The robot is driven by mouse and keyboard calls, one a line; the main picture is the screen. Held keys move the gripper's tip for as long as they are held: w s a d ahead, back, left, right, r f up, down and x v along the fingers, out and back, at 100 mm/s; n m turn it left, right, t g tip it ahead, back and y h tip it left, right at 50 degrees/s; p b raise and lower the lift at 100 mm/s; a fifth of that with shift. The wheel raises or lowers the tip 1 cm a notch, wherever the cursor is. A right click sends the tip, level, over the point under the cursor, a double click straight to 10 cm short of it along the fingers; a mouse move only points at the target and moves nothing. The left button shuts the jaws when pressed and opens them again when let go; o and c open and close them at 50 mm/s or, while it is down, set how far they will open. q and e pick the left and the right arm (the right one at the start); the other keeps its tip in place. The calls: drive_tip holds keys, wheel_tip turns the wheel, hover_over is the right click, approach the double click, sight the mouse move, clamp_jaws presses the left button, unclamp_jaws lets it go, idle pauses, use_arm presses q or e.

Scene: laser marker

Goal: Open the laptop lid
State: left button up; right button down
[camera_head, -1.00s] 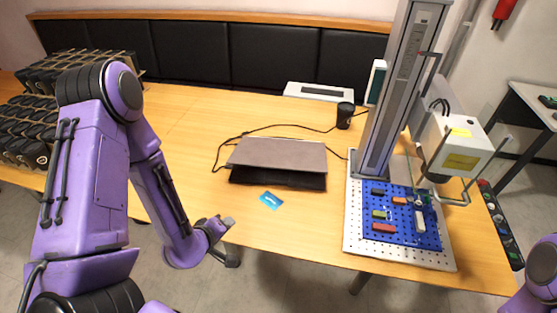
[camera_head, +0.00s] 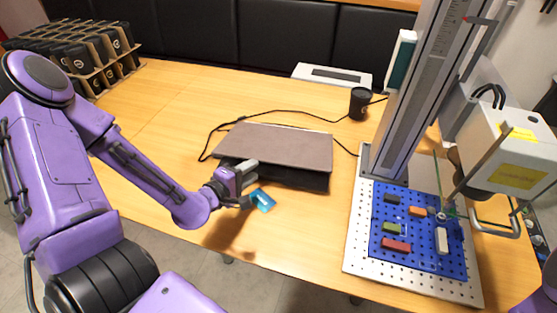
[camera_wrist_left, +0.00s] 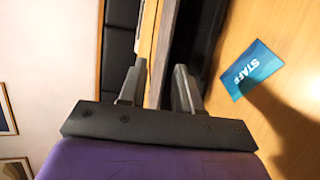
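The laptop has a grey-brown lid (camera_head: 278,147), tilted slightly up at the front above its dark base (camera_head: 300,178). My left gripper (camera_head: 252,180) is at the laptop's front left corner, with its fingers apart. In the left wrist view my left gripper (camera_wrist_left: 158,88) is open, and the thin lid edge (camera_wrist_left: 165,45) runs up from the gap between its fingers. The dark base (camera_wrist_left: 197,38) lies to the right of that edge. Whether a finger touches the lid cannot be told. My right gripper is out of view.
A blue staff card (camera_head: 262,199) lies in front of the laptop, close to my left gripper. A black cup (camera_head: 359,103) and cable stand behind. The laser marker's perforated plate (camera_head: 358,240) is at right. Cup carriers (camera_head: 75,55) stand at the back left.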

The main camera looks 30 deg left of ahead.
sight(273, 159)
use_arm(q)
drive_tip(key=b+x, duration=0.2)
drive_tip(key=x, duration=0.1)
drive_tip(key=b+x, duration=0.2)
drive_tip(key=x, duration=0.1)
drive_tip(key=f+b+x, duration=0.1)
drive_tip(key=b+x, duration=0.1)
drive_tip(key=x, duration=0.2)
drive_tip(key=shift+w+d, duration=0.1)
drive_tip(key=shift+w, duration=0.5)
drive_tip(key=shift+c, duration=0.3)
clamp_jaws()
idle(0.5)
